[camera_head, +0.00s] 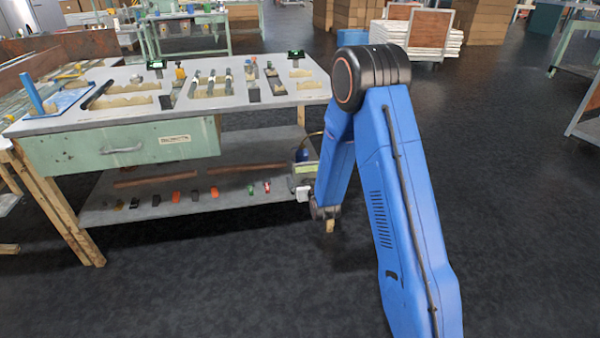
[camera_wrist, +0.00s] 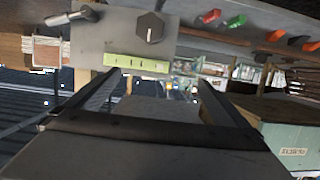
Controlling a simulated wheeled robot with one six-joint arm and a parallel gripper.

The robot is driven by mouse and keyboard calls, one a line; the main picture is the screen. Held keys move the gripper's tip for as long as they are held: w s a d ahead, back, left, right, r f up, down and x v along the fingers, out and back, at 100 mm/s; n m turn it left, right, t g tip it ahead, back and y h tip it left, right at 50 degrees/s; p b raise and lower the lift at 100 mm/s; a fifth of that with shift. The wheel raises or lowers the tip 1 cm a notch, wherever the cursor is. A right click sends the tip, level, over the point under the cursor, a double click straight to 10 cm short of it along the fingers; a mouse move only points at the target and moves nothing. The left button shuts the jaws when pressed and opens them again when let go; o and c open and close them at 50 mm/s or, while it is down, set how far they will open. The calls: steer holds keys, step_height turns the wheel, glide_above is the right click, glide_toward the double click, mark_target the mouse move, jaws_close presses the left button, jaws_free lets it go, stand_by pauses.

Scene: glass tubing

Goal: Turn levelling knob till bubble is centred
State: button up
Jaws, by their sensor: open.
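In the wrist view, a dark hexagonal knob (camera_wrist: 150,27) sits on a grey plate (camera_wrist: 105,48). Beside the knob, along the plate's edge, is a yellow-green level strip (camera_wrist: 137,63) with several dark marks. The bubble is too small to make out. In the head view, a yellow-green strip (camera_head: 305,170) shows at the right end of the bench's lower shelf; the knob cannot be made out there. My gripper (camera_wrist: 159,78) is open and empty, its two dark fingers spread apart, short of the plate and not touching the knob.
A bench (camera_head: 120,148) with a green drawer and loaded top stands at left. Its lower shelf (camera_head: 140,212) holds several small red, orange, green and black pieces. A grey cylindrical part (camera_wrist: 72,17) projects beside the plate. The floor (camera_head: 200,295) in front is clear.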

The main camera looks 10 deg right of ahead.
steer(key=s+d+r+g, duration=0.2)
steer(key=s+r+g, duration=0.1)
steer(key=s+r, duration=0.75)
steer(key=s+d+r+g, duration=0.1)
steer(key=s+r+g, duration=0.1)
steer(key=s+r, duration=0.9)
steer(key=s+d+r+g, duration=0.1)
steer(key=s+r+g, duration=0.1)
steer(key=s, duration=1.4)
steer(key=s+d+r+g, duration=0.1)
steer(key=s+d+g, duration=0.1)
steer(key=s, duration=1.4)
steer(key=shift+s+r+g+h, duration=0.3)
steer(key=shift+r+g, duration=0.1)
steer(key=shift+g, duration=0.2)
steer(key=shift+w, duration=0.1)
